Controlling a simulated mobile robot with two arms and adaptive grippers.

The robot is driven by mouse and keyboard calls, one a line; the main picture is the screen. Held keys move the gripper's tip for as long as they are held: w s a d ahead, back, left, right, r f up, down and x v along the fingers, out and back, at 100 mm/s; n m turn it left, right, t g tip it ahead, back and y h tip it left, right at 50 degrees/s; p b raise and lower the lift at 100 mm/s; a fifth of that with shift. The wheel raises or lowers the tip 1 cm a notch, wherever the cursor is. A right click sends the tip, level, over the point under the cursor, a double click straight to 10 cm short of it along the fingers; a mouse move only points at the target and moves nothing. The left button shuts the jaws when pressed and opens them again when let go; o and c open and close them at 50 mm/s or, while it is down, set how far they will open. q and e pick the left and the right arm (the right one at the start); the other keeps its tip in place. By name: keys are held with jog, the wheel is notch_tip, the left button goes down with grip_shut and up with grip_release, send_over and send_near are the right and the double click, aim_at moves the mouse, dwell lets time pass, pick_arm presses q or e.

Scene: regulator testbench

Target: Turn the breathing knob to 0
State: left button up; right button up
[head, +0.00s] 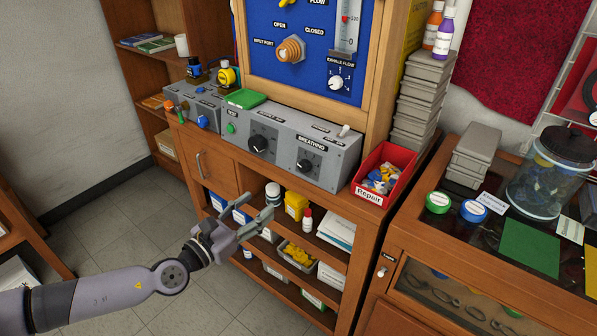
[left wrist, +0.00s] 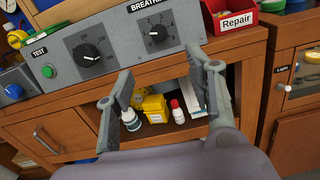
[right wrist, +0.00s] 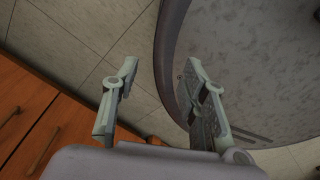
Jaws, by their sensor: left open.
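The breathing knob (head: 305,166) is a black dial on the right panel of the grey control box (head: 278,140), under a "BREATHING" label. It also shows in the left wrist view (left wrist: 156,38), above and beyond the fingertips. A second black knob (head: 259,143) sits to its left on the same box. My left gripper (head: 266,202) is open and empty, in front of the bench and below the knob, apart from it. My right gripper (right wrist: 160,80) is open and empty over the floor, seen only in the right wrist view.
A red Repair bin (head: 383,174) stands right of the control box. A toggle switch (head: 343,131) is on the box's top. Shelves below hold bottles and a yellow container (head: 296,205). A smaller grey box (head: 199,106) stands to the left. The space before the bench is free.

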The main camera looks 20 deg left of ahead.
pick_arm(q)
jog(key=p, duration=0.2)
send_near(302, 169)
jog(key=x, duration=0.8)
jog(key=shift+w, duration=0.25)
jog(key=shift+c, duration=0.5)
jog(key=c, duration=1.1)
